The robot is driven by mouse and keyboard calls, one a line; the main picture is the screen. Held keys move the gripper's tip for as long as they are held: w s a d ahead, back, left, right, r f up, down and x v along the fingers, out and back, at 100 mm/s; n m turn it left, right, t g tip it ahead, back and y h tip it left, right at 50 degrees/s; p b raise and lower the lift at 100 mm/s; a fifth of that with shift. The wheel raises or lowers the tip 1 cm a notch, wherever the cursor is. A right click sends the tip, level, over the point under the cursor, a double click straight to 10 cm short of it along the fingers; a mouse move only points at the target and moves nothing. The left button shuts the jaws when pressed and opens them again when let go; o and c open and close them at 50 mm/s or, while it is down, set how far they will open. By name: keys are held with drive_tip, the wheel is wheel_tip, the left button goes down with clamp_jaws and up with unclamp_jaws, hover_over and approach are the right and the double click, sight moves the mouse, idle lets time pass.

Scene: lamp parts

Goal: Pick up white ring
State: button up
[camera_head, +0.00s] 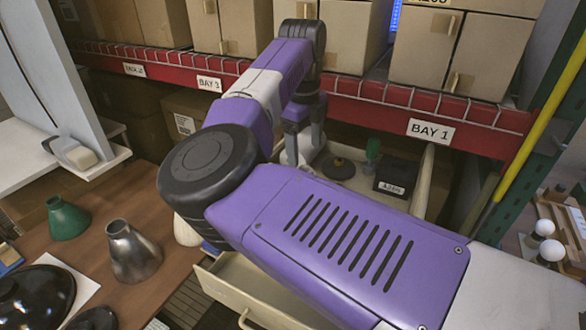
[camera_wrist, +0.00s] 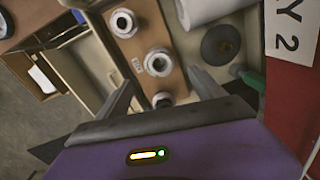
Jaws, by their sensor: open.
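The far white ring (camera_wrist: 114,27) lies near the top. The middle white ring (camera_wrist: 149,66) is below it, with a small label beside it. In the head view my gripper (camera_head: 303,138) points down over an open drawer; I cannot make out the rings there.
The open drawer holds a dark round base (camera_head: 338,168), a green part (camera_head: 373,150) and a labelled dark box (camera_head: 394,178). A red shelf beam (camera_head: 360,92) with cardboard boxes runs behind. Green (camera_head: 67,219) and metal (camera_head: 134,252) shades stand on the table at left.

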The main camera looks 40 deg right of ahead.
drive_tip(key=f, duration=0.2)
drive_tip(key=f+p, duration=0.1)
drive_tip(key=f, duration=0.2)
drive_tip(key=f+p, duration=0.1)
drive_tip(key=f, duration=0.1)
drive_tip(key=shift+s+d+f, duration=0.15)
drive_tip(key=shift+d+f, duration=0.2)
drive_tip(key=shift+c, duration=0.5)
